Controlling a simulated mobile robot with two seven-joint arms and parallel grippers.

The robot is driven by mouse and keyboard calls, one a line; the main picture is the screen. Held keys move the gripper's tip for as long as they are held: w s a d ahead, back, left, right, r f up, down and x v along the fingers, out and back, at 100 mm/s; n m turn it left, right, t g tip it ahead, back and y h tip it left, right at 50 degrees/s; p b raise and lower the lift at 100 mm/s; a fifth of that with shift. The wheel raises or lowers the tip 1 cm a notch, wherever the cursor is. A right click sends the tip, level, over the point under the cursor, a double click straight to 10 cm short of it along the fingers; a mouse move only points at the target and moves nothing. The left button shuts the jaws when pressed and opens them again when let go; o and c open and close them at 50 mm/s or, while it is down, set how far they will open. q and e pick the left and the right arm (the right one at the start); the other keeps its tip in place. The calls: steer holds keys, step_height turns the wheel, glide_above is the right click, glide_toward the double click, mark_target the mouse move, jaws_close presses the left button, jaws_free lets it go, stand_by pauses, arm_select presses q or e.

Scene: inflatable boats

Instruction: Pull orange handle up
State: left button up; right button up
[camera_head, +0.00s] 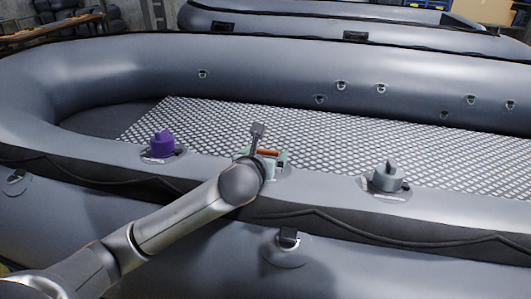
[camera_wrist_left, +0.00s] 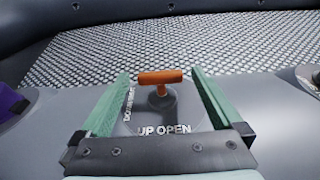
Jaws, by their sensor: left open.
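The orange handle (camera_wrist_left: 160,77) is a T-shaped bar on a grey round valve base (camera_wrist_left: 155,108) on the boat's side tube. White lettering reading "UP OPEN" shows on the base in the left wrist view. The orange handle also shows in the head view (camera_head: 267,153), partly hidden by my wrist. My left gripper (camera_wrist_left: 160,88) is open, with its green fingers on either side of the handle and apart from it. It also shows in the head view (camera_head: 268,157). My right gripper is not in view.
A purple valve piece (camera_head: 163,143) stands to the left on the tube, and a grey valve piece (camera_head: 387,176) to the right. The boat's patterned floor (camera_head: 330,150) lies behind. Another boat (camera_head: 300,22) is farther back.

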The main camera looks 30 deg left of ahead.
arm_select(q)
steer(key=shift+w, duration=0.1)
steer(key=shift+c, duration=0.2)
jaws_close()
stand_by(0.6)
steer(key=shift+r, duration=0.1)
